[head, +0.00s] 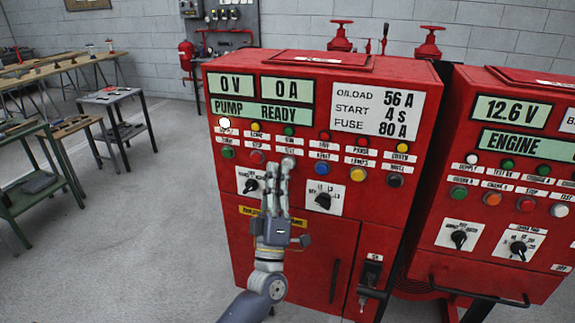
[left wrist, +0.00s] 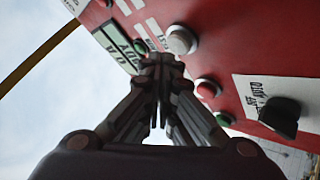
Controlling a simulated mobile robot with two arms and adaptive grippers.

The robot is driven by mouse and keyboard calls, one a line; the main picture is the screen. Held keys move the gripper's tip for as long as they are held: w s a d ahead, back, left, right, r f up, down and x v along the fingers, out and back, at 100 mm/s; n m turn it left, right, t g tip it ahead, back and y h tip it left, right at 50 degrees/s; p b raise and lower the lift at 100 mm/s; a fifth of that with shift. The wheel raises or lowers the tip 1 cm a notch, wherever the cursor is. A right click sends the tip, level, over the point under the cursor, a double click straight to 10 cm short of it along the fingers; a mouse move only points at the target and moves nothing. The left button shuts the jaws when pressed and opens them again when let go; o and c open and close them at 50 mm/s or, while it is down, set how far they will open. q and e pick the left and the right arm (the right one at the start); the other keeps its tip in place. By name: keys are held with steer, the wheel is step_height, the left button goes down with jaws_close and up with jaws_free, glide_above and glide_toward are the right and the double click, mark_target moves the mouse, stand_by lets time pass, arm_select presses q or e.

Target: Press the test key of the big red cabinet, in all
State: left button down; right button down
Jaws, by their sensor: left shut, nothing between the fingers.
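The big red cabinet (head: 240,195) fills the middle of the head view, with a "PUMP READY" display. Its lower key row has a green key (head: 228,153), a red key (head: 257,157), a pale grey-white key (head: 289,163) and a blue key (head: 321,168). The labels above are too small to read surely. My left gripper (head: 283,174) is shut and empty, its tips overlapping the pale key's lower edge. In the left wrist view the pale key (left wrist: 182,41) lies just beyond and right of the tips (left wrist: 160,64). Contact cannot be told. My right gripper is out of view.
Rotary switches (head: 323,201) sit below the keys, close to my left gripper. A second red cabinet (head: 420,235) marked "ENGINE" stands at the right. Red valves (head: 341,38) rise behind. Tables (head: 112,97) stand at the left, with clear floor (head: 150,220) before them.

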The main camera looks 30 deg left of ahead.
arm_select(q)
steer(key=shift+w, duration=0.35)
steer(key=shift+w+a, duration=0.15)
steer(key=shift+w, duration=0.2)
stand_by(0.6)
steer(key=shift+s, duration=0.1)
steer(key=shift+s+d, duration=0.2)
steer(key=shift+s, duration=0.5)
steer(key=shift+s, duration=0.1)
steer(key=shift+s+d+p, duration=0.2)
steer(key=shift+s+p, duration=0.05)
steer(key=shift+s, duration=0.55)
steer(key=shift+s+d+p, duration=0.2)
steer(key=shift+s+p, duration=0.05)
steer(key=shift+s, duration=0.5)
steer(key=shift+s+d+p, duration=0.2)
steer(key=shift+s+p, duration=0.05)
steer(key=shift+s, duration=0.55)
